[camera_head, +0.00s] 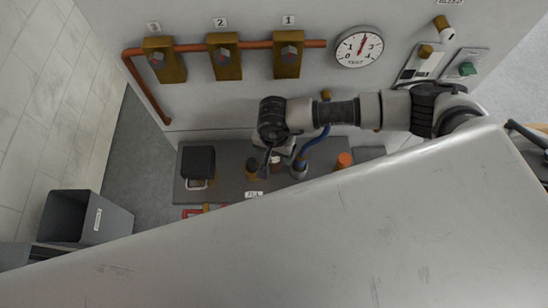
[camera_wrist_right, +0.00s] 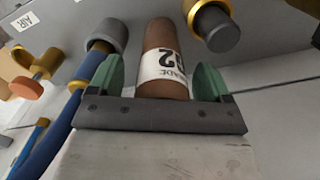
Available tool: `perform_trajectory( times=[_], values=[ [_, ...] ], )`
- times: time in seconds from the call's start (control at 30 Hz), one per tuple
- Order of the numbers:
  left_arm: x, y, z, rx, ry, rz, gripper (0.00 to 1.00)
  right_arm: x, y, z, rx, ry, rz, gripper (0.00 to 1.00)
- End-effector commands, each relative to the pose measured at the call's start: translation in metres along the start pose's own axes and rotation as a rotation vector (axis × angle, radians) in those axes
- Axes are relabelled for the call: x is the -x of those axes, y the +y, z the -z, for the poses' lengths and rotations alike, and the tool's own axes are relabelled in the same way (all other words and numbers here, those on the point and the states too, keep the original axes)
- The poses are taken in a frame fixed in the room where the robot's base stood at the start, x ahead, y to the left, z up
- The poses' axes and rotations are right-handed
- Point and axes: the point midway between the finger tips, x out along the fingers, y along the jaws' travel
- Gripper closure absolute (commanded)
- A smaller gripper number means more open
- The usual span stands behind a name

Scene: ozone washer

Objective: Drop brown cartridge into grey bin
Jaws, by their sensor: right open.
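The brown cartridge (camera_wrist_right: 163,42), a cylinder with a white label, lies between the two green finger pads of my open right gripper (camera_wrist_right: 160,74) in the right wrist view. I cannot tell whether the pads touch it. In the head view my right gripper (camera_head: 270,158) points down over the dark shelf, and the cartridge is mostly hidden there. The grey bin (camera_head: 112,222) stands on the floor at the lower left, open at the top, with a white label on its side. My left gripper is not in view.
A grey cap on a blue hose (camera_wrist_right: 108,33) and a dark, gold-ringed fitting (camera_wrist_right: 217,28) flank the cartridge. On the shelf (camera_head: 225,165) are a black box (camera_head: 198,162) and an orange-capped item (camera_head: 344,160). A large pale panel fills the head view's foreground. Floor between shelf and bin is clear.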

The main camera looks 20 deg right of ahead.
Motion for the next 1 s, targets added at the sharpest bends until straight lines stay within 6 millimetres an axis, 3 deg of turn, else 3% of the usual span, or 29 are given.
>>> perform_trajectory(
  times=[0.2, 0.6, 1.0],
  values=[
    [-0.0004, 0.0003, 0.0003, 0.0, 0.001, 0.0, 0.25, -0.0007, -0.0007, 0.0, 0.0, 0.0, 0.002, 0.21],
    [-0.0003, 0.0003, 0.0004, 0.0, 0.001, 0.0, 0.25, -0.0002, -0.001, 0.0, 0.001, 0.0, 0.003, 0.8],
    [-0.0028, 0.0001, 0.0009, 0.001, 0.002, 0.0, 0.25, 0.0028, -0.0047, 0.0034, -0.003, 0.001, 0.004, 0.8]
  ],
)
